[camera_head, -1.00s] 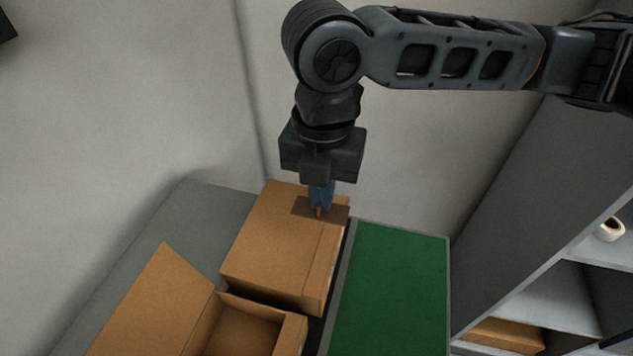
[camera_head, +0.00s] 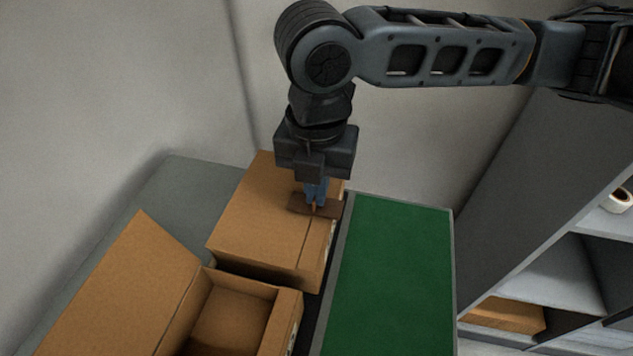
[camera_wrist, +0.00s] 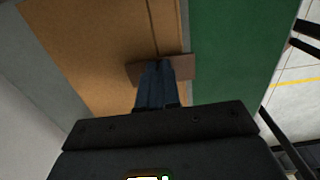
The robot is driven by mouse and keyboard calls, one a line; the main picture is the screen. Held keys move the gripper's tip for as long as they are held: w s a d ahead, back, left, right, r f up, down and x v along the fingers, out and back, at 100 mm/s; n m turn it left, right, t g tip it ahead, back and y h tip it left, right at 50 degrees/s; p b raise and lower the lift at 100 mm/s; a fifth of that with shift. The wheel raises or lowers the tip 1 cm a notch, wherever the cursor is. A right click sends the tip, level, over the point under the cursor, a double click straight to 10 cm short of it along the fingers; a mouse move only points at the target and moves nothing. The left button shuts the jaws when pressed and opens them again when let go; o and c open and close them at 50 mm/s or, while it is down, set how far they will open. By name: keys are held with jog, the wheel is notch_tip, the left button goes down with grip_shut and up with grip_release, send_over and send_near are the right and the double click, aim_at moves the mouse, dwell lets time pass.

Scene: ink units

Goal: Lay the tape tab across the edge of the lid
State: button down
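A closed cardboard box (camera_head: 258,215) stands on the grey surface, its lid facing up. It also fills the left middle of the wrist view (camera_wrist: 95,50). My gripper (camera_head: 315,202) points down over the lid's right side, its blue fingers close together on a small upright piece of the brown tape tab (camera_head: 297,205). In the wrist view, my gripper (camera_wrist: 157,68) covers the tab's middle.
An open, empty-looking box (camera_head: 235,315) stands in front of the closed one, its flap raised to the left. A green mat-like surface (camera_head: 390,270) lies to the right. Shelves with a tape roll (camera_head: 618,201) stand at the far right.

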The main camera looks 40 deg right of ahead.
jog(key=shift+f+b, duration=0.3)
jog(key=shift+f, duration=0.1)
dwell(0.8)
dwell(0.4)
jog(key=c, duration=1.3)
grip_release()
jog(key=shift+r, duration=0.1)
jog(key=shift+r+p, duration=2.9)
jog(key=shift+r, duration=0.5)
